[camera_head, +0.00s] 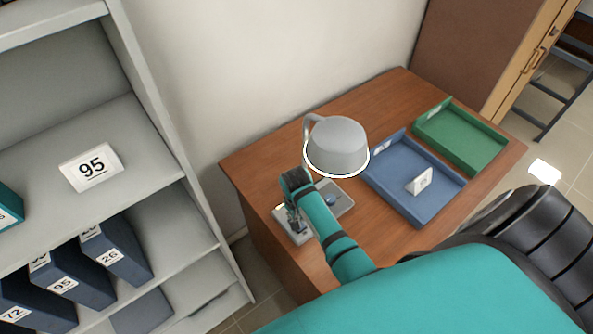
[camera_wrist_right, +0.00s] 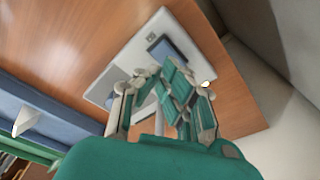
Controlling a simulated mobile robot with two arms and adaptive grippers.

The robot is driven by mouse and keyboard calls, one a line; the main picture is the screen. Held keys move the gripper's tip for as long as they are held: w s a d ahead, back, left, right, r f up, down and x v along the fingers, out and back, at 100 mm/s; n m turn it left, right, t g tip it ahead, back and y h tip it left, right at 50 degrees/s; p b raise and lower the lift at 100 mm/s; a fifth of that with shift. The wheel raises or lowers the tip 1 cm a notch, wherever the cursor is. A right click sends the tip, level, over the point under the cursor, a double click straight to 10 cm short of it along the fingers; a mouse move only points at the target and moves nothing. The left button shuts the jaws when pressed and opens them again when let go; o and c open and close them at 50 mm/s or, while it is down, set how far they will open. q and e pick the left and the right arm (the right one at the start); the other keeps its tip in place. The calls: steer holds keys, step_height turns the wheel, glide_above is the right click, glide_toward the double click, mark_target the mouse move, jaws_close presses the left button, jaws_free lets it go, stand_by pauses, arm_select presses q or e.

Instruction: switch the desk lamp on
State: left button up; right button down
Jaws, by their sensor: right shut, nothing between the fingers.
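The desk lamp has a grey shade (camera_head: 338,142) with a bright white rim, on a bent stem above the desk. I cannot tell from the rim whether it is lit. Its flat light-grey base (camera_head: 345,193) lies on the desk, with a blue part (camera_head: 331,200) on top. In the wrist view the base (camera_wrist_right: 122,52) shows a dark blue square (camera_wrist_right: 165,48). My right gripper (camera_head: 293,224) is shut and empty, pointing down over the base's left part; its fingers also show in the wrist view (camera_wrist_right: 168,100). They hide part of the base, and contact is unclear. My left gripper is out of view.
On the wooden desk (camera_head: 390,91), a blue tray (camera_head: 402,190) with a white card (camera_head: 419,181) and a green tray (camera_head: 462,138) stand right of the lamp. A grey shelf (camera_head: 150,100) with binders stands at left. A wall is behind the desk.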

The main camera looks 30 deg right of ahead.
step_height(320, 180, up, 7)
steer(key=shift+r, duration=0.2)
stand_by(0.6)
steer(key=shift+s, duration=0.15)
stand_by(0.4)
